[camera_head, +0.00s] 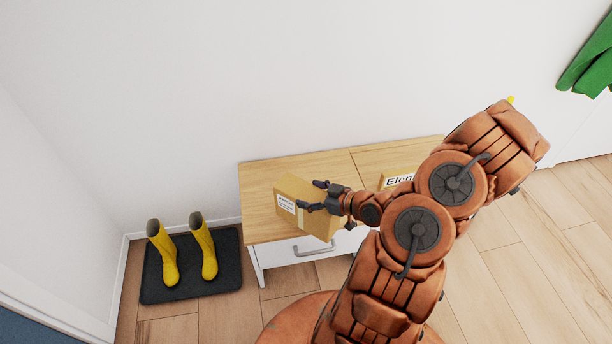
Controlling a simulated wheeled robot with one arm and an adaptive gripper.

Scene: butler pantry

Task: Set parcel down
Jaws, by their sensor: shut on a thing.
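The parcel is a brown cardboard box (291,190) with a white label on its left side. It is tilted in the picture and sits at or just over the front left part of the wooden-topped cabinet (262,172). I cannot tell whether it touches the top. My gripper (308,195) is shut on the parcel, with its dark fingers at the box's upper and near sides. Part of the box is hidden behind the gripper.
Yellow boots (204,248) stand on a dark mat (154,287) at left. The cabinet top's back left is clear. A green cloth (588,70) hangs at upper right.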

